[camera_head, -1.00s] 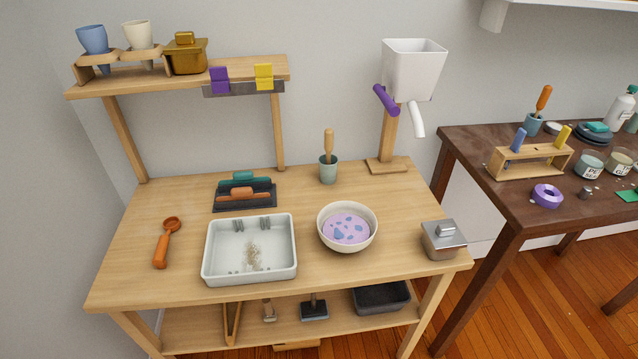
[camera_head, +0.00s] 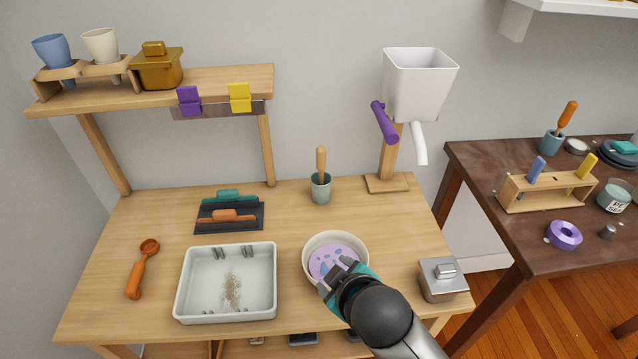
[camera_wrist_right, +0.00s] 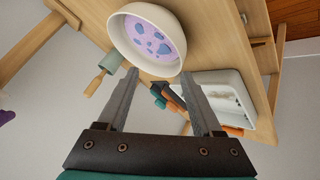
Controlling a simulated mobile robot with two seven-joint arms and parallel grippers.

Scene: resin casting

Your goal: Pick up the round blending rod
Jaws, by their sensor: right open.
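A rod with a light wooden handle (camera_head: 321,160), which I take to be the round blending rod, stands in a small grey-green cup (camera_head: 321,190) at the back of the wooden table. Its lower end is hidden in the cup. The handle also shows in the right wrist view (camera_wrist_right: 94,84), beside the cup (camera_wrist_right: 112,62). My right gripper (camera_head: 338,276) is open and empty over the front of the cream bowl (camera_head: 308,255), apart from the rod. In the wrist view its open fingers (camera_wrist_right: 160,75) have nothing between them. My left gripper is in neither view.
The bowl holds lilac mix with blue patches. A white tray (camera_head: 180,300) stands left of it, with orange and teal floats on a dark rack (camera_head: 243,222) behind. A white hopper (camera_head: 418,85) stands back right, and a metal box (camera_head: 440,285) front right.

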